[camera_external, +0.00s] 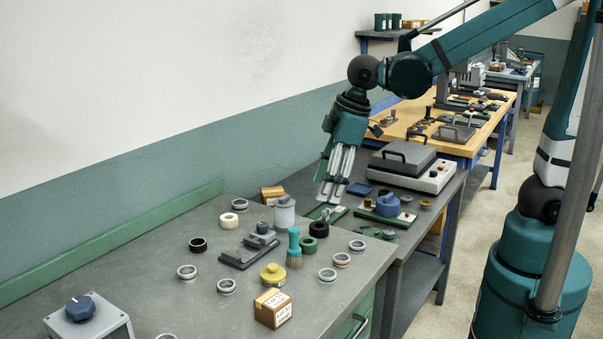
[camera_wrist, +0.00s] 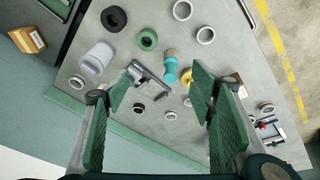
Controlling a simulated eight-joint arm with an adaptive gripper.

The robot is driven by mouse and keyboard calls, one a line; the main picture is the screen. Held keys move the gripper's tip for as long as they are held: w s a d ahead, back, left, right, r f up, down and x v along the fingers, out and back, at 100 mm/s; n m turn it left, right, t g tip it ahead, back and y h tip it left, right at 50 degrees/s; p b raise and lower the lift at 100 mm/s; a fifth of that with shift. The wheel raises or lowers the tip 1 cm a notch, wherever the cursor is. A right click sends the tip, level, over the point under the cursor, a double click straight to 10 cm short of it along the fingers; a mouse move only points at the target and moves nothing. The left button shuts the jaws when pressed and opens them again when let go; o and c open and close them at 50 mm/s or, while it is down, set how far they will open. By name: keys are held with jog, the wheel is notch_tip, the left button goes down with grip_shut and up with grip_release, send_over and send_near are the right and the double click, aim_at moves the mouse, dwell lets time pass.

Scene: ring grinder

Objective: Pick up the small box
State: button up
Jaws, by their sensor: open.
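Two small cardboard boxes are in view; I cannot tell which one is meant. A labelled box (camera_external: 273,307) sits near the front edge of the grey bench. It seems to be the box (camera_wrist: 241,88) partly hidden behind the right finger in the wrist view. Another box (camera_external: 271,194) stands at the back of the bench by the wall, and shows at the upper left of the wrist view (camera_wrist: 28,39). My gripper (camera_external: 334,203) points down above the far end of the bench, apart from both boxes. In the wrist view its fingers (camera_wrist: 159,90) are spread and empty.
A grey canister (camera_external: 284,211) stands close to the back box. A teal brush (camera_external: 294,246), a yellow pot (camera_external: 272,274), a dark clamp fixture (camera_external: 250,250) and several rings crowd the bench middle. A grey box with a blue knob (camera_external: 88,316) is at front left.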

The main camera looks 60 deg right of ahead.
jog(key=a+f+n+g+p, duration=0.2)
jog(key=a+f+n+p, duration=0.15)
jog(key=a, duration=1.05)
jog(key=n+g+h+p, duration=0.1)
jog(key=n+p, duration=0.1)
jog(key=n, duration=0.2)
send_over(273, 298)
notch_tip(273, 298, down, 7)
jog(key=shift+d+r, duration=0.1)
jog(key=shift+d, duration=0.05)
jog(key=shift+s+a+f+n, duration=0.15)
jog(key=shift+a+f+n, duration=0.1)
jog(key=shift+f, duration=1.3)
jog(key=shift+f, duration=0.15)
jog(key=shift+f, duration=2.45)
jog(key=shift+c, duration=0.6)
jog(key=c, duration=1)
